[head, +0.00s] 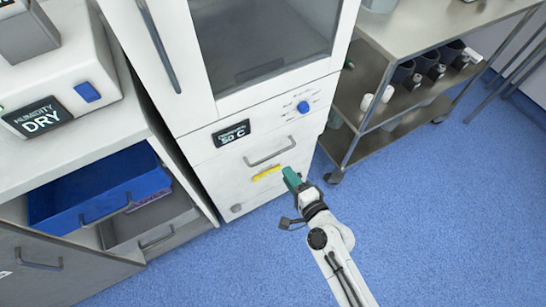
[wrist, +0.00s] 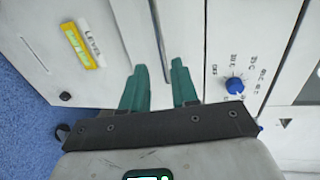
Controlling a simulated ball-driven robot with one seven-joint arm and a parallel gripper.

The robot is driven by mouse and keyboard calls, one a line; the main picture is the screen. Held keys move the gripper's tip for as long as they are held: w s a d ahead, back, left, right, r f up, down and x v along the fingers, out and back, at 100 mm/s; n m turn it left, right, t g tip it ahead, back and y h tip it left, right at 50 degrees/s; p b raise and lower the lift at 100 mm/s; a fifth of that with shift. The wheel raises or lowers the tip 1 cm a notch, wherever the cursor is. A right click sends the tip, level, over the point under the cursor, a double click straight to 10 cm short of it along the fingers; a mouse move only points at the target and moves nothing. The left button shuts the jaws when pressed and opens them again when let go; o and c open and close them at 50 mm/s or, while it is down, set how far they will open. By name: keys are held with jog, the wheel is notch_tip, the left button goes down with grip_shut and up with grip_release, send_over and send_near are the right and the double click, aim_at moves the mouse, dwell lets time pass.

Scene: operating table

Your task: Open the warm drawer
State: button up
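The warm drawer (head: 235,175) is the white front low on the white cabinet, under the display reading about 50 C (head: 231,133). It looks shut. Its grey bar handle (head: 270,152) is above a yellow label (head: 267,172). My gripper (head: 291,178) is in front of the cabinet, low and right of the handle. In the wrist view my gripper (wrist: 158,68) has its two green fingers apart and nothing held. The handle (wrist: 157,35) runs down toward the gap between them; I cannot tell how far it is from the fingertips.
A blue knob (head: 303,107) is right of the display. At left, a blue drawer (head: 95,190) and a grey drawer (head: 150,222) stand open. A steel shelf cart (head: 400,110) with cups stands at right. Blue floor (head: 440,220) is clear at lower right.

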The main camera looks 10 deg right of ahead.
aim_at(273, 155)
jog(key=b+x, duration=0.1)
jog(key=x, duration=0.9)
jog(key=shift+w+a, duration=0.1)
jog(key=shift+w, duration=0.05)
jog(key=shift+c, duration=0.3)
grip_shut()
